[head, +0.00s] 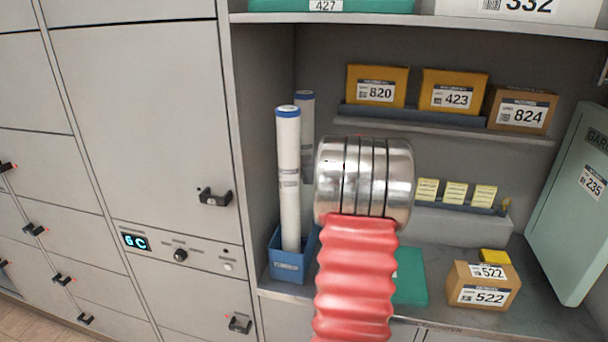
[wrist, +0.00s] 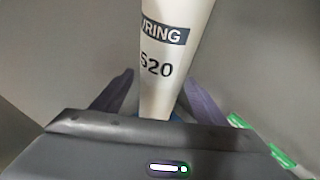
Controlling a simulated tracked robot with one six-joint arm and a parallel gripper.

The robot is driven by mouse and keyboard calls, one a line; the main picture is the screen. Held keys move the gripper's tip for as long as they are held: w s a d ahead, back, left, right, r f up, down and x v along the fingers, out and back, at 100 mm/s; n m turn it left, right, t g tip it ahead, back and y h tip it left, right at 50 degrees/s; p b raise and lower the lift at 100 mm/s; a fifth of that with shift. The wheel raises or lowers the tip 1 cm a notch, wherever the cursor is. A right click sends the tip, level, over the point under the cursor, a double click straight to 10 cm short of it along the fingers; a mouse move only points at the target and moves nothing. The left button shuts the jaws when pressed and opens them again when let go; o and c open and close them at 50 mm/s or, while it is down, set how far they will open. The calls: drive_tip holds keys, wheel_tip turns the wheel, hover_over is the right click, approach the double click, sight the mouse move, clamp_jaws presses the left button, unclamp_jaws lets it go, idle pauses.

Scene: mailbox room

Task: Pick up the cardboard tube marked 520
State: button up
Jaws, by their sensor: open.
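The cardboard tube marked 520 (wrist: 168,92) is white with a dark label band in the wrist view. My gripper (wrist: 157,80) is open, with one dark finger on each side of the tube; I cannot tell whether either touches it. In the head view, a white tube with a blue cap (head: 288,175) and a second, similar tube (head: 306,125) behind it stand nearly upright in a blue bin (head: 288,266). I cannot read which of these is 520. My own arm hides my gripper in the head view.
Grey lockers with black handles (head: 214,197) stand left of the bin. Right of my arm are shelves with yellow boxes (head: 377,86), a box marked 522 (head: 483,287) and a leaning pale green case marked 235 (head: 575,205). A teal item (head: 411,277) lies partly behind my arm.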

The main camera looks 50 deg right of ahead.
drive_tip(key=shift+c, duration=0.3)
drive_tip(key=c, duration=1.3)
drive_tip(key=shift+o, duration=0.2)
drive_tip(key=shift+r, duration=0.1)
